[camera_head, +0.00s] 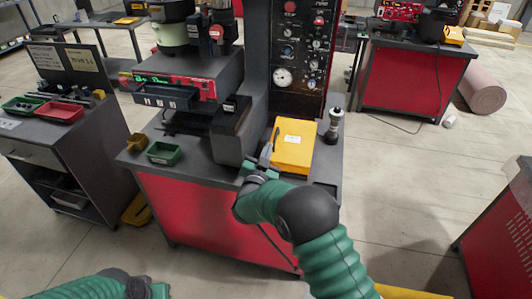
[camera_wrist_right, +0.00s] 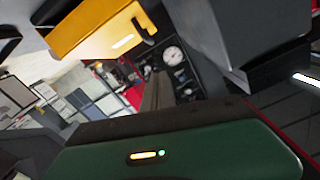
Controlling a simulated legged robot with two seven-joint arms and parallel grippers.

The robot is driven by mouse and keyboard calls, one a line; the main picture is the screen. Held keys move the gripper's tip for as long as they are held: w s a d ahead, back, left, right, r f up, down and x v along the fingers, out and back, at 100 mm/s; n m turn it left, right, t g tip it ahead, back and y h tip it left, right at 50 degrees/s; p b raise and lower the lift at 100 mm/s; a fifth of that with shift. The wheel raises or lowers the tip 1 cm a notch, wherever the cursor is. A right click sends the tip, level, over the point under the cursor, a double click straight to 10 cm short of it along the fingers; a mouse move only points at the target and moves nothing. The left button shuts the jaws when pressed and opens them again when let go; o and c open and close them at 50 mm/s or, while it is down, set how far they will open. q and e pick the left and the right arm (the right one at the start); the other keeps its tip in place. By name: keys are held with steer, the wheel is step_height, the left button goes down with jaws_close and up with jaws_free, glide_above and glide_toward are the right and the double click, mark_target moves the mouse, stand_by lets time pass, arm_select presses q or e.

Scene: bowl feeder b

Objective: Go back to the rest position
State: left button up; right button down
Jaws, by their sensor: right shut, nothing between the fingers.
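My right gripper (camera_head: 266,157) is shut and empty. It is above the front of the red-sided bench, just left of the yellow box (camera_head: 293,146) on the bench top. I cannot tell whether it touches the box. In the right wrist view the green gripper body (camera_wrist_right: 180,152) fills the bottom, and a yellow thing (camera_wrist_right: 95,28) shows at the top left. Part of my left arm (camera_head: 105,287) shows at the bottom left of the head view; its gripper is not visible.
The bench (camera_head: 205,215) carries a machine with a red display (camera_head: 175,84), a green bin (camera_head: 164,153) and a dark panel with a gauge (camera_head: 283,77). A cart (camera_head: 60,152) stands to the left. A red cabinet (camera_head: 490,235) is at the right; the floor between is open.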

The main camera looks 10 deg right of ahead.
steer(key=s+d+f+n+g+y+p, duration=0.2)
steer(key=s+g, duration=0.4)
steer(key=s, duration=1.3)
steer(key=s+d+f+n+g+y+p, duration=0.1)
steer(key=s+d+f+n+g+y, duration=0.2)
steer(key=s, duration=1.5)
steer(key=n+g+y, duration=0.2)
steer(key=n+g, duration=0.1)
steer(key=g, duration=0.1)
steer(key=shift+s+d+f+g+y+p, duration=0.2)
steer(key=shift+s+g+y+p, duration=0.1)
steer(key=shift+s+p, duration=0.1)
steer(key=shift+d, duration=0.15)
